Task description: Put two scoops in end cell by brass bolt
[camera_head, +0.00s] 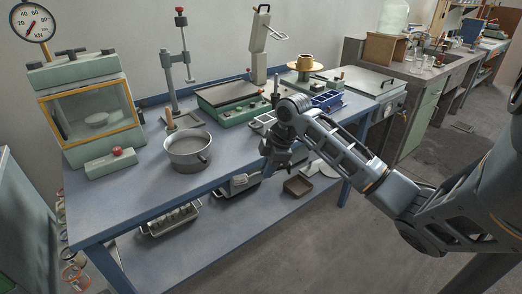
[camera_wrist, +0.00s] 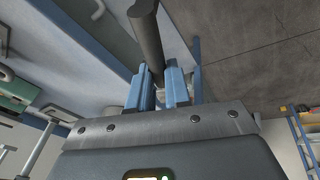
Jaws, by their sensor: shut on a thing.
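My gripper (camera_head: 270,168) hangs over the front edge of the blue bench. In the wrist view its two blue fingers (camera_wrist: 158,88) are shut on a dark grey rod-like handle (camera_wrist: 147,35). I cannot tell what the handle ends in; a scoop bowl does not show clearly. A blue tray with cells (camera_head: 327,100) stands on the bench to the right, beyond my wrist. A small pale tray with openings (camera_head: 262,121) is partly hidden behind my wrist. No brass bolt can be made out. A grey metal pot (camera_head: 188,152) with grey contents stands left of my gripper.
A glass-fronted green cabinet (camera_head: 92,105), a red-knobbed stand (camera_head: 183,75) and a green-framed device (camera_head: 232,100) stand on the bench. A brass-coloured spool (camera_head: 306,63) is at the back right. The lower shelf holds a rack (camera_head: 172,217) and a brown box (camera_head: 298,186).

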